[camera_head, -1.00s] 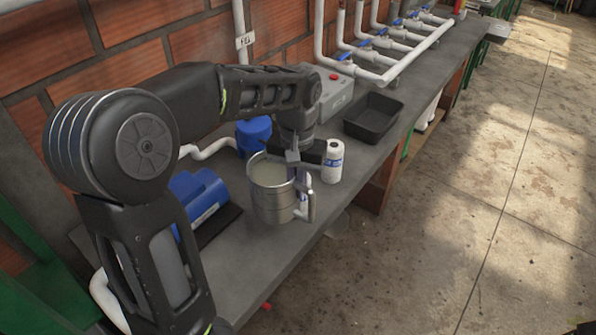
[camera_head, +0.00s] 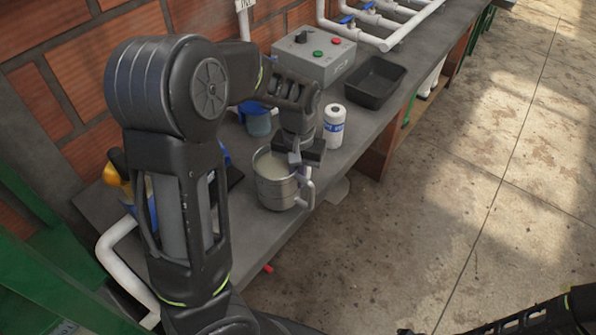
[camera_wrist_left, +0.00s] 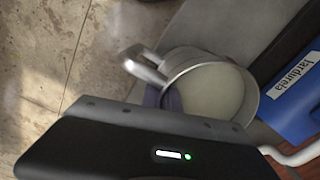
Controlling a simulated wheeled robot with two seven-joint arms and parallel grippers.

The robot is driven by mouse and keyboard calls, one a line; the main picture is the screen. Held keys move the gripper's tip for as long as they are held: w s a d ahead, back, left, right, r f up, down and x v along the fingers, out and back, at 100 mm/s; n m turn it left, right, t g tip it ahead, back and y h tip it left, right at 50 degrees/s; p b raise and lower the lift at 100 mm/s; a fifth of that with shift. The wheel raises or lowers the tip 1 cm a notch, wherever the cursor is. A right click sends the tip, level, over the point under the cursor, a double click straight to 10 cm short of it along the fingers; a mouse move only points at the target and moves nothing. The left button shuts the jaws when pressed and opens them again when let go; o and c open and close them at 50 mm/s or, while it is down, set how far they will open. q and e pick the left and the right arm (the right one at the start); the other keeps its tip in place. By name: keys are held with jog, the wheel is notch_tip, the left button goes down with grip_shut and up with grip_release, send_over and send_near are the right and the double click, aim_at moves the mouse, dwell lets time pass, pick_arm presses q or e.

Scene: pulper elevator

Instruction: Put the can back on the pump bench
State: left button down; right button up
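The metal can (camera_head: 275,192) is a steel mug-like vessel with a side handle and a pale, cloudy content. It stands upright on or just above the grey bench (camera_head: 240,243), near its front edge; any gap beneath is not clear. My left gripper (camera_head: 299,167) is at the can's handle side, shut on it, with the fingers partly hidden. In the left wrist view the can (camera_wrist_left: 215,95) sits just beyond my gripper body, with a purple part between handle and wall. Only a dark part of my right arm shows at the lower right; its gripper is not clear.
A white bottle with a blue label (camera_head: 333,127) stands close behind my gripper. A black tray (camera_head: 372,83), a grey control box (camera_head: 313,60) and white pipes (camera_head: 400,35) are farther along the bench. A blue container (camera_head: 258,123) is near the wall. The floor on the right is clear.

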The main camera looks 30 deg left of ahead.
pick_arm(q)
notch_tip(320, 180, down, 2)
jog(key=shift+f, duration=0.1)
jog(key=c, duration=1.6)
grip_release()
notch_tip(320, 180, up, 12)
jog(key=shift+w+r+b, duration=0.1)
jog(key=shift+b, duration=0.4)
jog(key=shift+w, duration=0.1)
